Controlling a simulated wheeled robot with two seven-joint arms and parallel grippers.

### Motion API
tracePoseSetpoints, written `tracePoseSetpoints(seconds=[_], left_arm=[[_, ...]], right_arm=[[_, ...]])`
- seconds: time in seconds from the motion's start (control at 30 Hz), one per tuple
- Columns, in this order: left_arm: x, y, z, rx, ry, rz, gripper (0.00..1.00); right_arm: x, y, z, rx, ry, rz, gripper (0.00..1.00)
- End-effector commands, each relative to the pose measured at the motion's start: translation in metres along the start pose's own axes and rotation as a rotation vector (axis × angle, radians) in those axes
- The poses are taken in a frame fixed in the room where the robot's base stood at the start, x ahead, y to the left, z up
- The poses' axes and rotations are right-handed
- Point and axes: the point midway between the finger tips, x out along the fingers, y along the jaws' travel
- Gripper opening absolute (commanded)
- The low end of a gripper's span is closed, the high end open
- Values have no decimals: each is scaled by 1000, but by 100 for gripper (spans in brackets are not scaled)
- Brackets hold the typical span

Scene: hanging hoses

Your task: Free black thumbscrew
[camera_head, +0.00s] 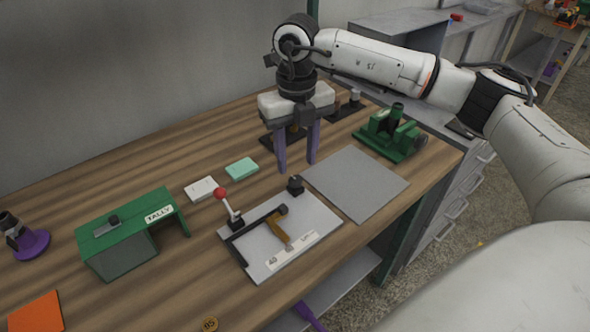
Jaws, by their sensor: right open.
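A small black knob (295,186), which looks like the thumbscrew, stands at the back right corner of a light grey plate (322,217). Its threads and base are too small to make out. The plate also bears a black bar (256,222), a brown-yellow lever piece (275,230) and a white label. My right gripper (297,167) is open, with two purple fingers pointing down. Its fingertips appear just behind and above the black knob in the picture, with nothing between them. I cannot tell the exact height gap. My left gripper is out of view.
A red-knobbed lever (229,208) stands at the plate's left edge. A green TALLY box (133,232) is further left. A bare grey mat (356,183) and a green vise-like fixture (392,133) lie right. White (201,189) and mint (242,169) blocks sit behind.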

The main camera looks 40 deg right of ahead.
Motion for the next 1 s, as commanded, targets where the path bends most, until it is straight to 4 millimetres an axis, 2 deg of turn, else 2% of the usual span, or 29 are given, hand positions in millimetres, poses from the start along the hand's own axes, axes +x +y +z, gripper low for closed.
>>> tracePoseSetpoints(seconds=[0.1,0.3,0.67,0.9,1.0], left_arm=[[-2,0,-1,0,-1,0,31],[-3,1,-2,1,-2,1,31],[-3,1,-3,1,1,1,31],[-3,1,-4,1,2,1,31],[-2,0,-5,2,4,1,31]], right_arm=[[22,0,-1,-1,3,-1,42],[44,1,0,-1,2,1,42],[50,1,0,-2,0,2,42],[49,1,0,-2,0,2,2],[49,1,0,-3,0,2,1]])
